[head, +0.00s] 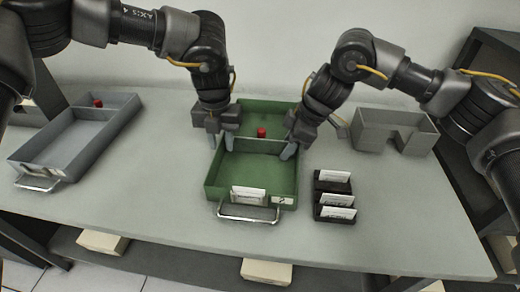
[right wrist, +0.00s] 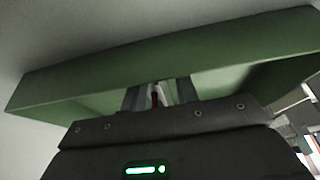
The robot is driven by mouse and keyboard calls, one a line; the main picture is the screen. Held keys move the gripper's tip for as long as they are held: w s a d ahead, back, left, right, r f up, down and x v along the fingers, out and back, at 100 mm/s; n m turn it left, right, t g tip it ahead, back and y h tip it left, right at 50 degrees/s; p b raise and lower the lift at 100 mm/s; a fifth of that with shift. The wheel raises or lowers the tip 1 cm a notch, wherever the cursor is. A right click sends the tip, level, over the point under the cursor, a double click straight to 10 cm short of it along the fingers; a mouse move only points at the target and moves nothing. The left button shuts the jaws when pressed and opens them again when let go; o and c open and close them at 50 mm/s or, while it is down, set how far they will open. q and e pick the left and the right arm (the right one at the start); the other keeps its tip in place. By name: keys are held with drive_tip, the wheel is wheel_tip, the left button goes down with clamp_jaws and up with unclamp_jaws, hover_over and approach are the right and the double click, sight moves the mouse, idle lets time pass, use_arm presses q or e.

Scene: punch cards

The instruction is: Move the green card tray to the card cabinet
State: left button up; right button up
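The green card tray (head: 252,169) sits on the table in the middle of the head view, with a wire handle and white card at its front and a red knob inside. My left gripper (head: 221,143) is at the tray's left wall, its fingers apart, one on each side. My right gripper (head: 289,151) is at the right wall; its fingers also show apart in the right wrist view (right wrist: 159,95), against the green tray (right wrist: 90,80). I cannot tell whether its fingers touch the wall. A dark cabinet (head: 492,60) stands at the right edge; I cannot tell whether it is the card cabinet.
A grey tray (head: 60,136) with a red knob lies at the left. Black card holders (head: 334,212) with white cards stand right of the green tray. A grey divided bin (head: 372,143) is at the back right. Cream boxes (head: 267,272) sit below the table (head: 400,215).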

use_arm(q)
clamp_jaws()
use_arm(e)
drive_tip(key=c, duration=0.6)
clamp_jaws()
idle(0.7)
